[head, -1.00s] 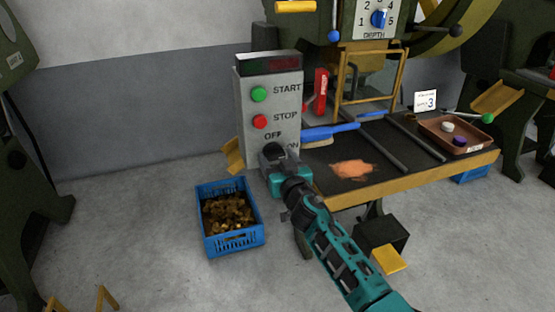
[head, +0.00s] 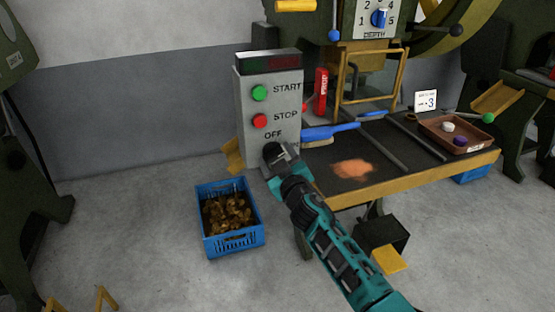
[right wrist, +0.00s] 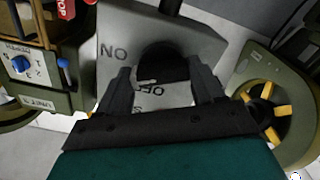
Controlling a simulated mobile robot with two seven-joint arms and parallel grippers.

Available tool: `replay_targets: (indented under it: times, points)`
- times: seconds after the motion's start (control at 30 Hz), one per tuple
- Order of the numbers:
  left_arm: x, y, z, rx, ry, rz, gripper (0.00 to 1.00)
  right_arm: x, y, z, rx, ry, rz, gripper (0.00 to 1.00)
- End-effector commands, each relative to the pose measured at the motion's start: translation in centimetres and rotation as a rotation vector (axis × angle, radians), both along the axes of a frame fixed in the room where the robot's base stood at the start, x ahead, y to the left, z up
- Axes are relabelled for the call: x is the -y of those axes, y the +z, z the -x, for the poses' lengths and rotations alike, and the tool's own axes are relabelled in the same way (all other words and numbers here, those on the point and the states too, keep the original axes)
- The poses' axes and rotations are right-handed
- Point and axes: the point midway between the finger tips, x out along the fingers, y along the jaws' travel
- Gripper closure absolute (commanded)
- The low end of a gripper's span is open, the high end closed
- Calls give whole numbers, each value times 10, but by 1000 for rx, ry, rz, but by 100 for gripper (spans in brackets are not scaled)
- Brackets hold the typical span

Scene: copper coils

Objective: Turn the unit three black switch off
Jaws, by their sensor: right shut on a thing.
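The grey control box (head: 243,125) stands at the left end of the press table, with a green START button (head: 259,93), a red STOP button (head: 260,121) and OFF lettering below. My right gripper (head: 276,152) is at the lower front of the box and covers most of the switch there. In the right wrist view, the round black switch (right wrist: 163,62) sits between the two fingers of my right gripper (right wrist: 163,76), which is shut on it. ON shows beside it and OFF is partly hidden below it. My left gripper is out of view.
A card with a 3 (head: 426,100) stands on the press table (head: 420,165). A blue-handled brush (head: 330,132) and a brown tray (head: 462,147) lie on it. A blue crate of metal pieces (head: 233,245) is on the floor left of my arm.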

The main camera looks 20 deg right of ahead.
Motion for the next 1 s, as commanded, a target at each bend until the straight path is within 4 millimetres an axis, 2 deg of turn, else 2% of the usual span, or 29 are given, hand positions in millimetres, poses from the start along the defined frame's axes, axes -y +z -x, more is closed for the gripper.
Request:
replay_targets:
  times: [1.0]
  points:
    - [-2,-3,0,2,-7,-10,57,-1,0,0,29,1,925,63]
